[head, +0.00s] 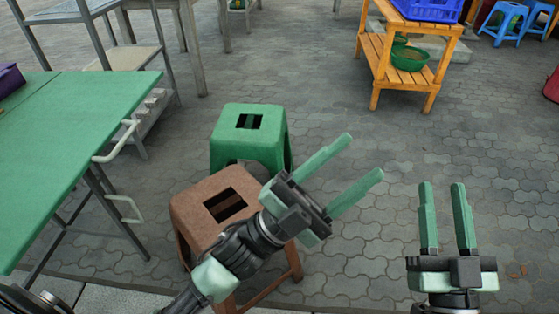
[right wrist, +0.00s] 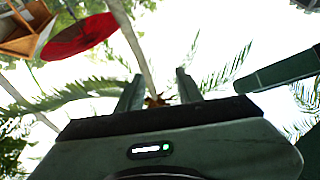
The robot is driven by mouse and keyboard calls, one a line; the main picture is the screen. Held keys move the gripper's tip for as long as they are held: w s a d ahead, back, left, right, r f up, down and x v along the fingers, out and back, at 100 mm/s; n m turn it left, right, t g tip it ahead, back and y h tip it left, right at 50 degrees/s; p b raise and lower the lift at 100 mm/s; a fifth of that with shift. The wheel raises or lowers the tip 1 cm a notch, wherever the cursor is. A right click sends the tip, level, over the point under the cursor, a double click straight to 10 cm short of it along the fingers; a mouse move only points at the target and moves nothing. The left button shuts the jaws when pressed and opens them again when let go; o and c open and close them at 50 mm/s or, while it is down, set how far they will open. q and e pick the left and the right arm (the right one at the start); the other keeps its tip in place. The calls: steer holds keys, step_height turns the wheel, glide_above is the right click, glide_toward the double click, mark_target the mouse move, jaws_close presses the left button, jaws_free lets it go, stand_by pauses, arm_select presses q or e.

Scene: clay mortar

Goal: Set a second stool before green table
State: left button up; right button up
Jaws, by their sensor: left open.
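The green table (head: 88,112) stands at the left in the head view, with metal legs and white side handles. A green stool (head: 228,151) stands upright on the paving right of it. A brown stool (head: 190,205) stands in front of the green stool, nearer to me; my left arm hides part of it. Both seats have a rectangular hole. My left gripper (head: 365,155) is open and empty, right of both stools. My right gripper (head: 442,186) is open and empty over the paving at the right. Its fingers also show apart in the right wrist view (right wrist: 158,84).
A wooden shelf stand (head: 376,72) with a blue crate (head: 428,10) and a green bowl (head: 409,57) stands at the back. Blue stools (head: 503,22) are at the back right. The paving in the middle and right is clear. The right wrist view shows sky, palm fronds and a red shape (right wrist: 80,36).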

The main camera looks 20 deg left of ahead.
arm_select(q)
steer(key=w+a+f+n+t+y, duration=0.1)
steer(key=a+f+n+t+y, duration=0.1)
steer(key=a+n+y, duration=0.3)
steer(key=w+a+f+n+t+y, duration=0.1)
steer(key=a+n+t+y, duration=0.4)
steer(key=n+y, duration=0.5)
steer(key=a+f+n, duration=0.1)
steer(key=n, duration=0.3)
steer(key=shift+f+y, duration=0.4)
steer(key=shift+w, duration=0.15)
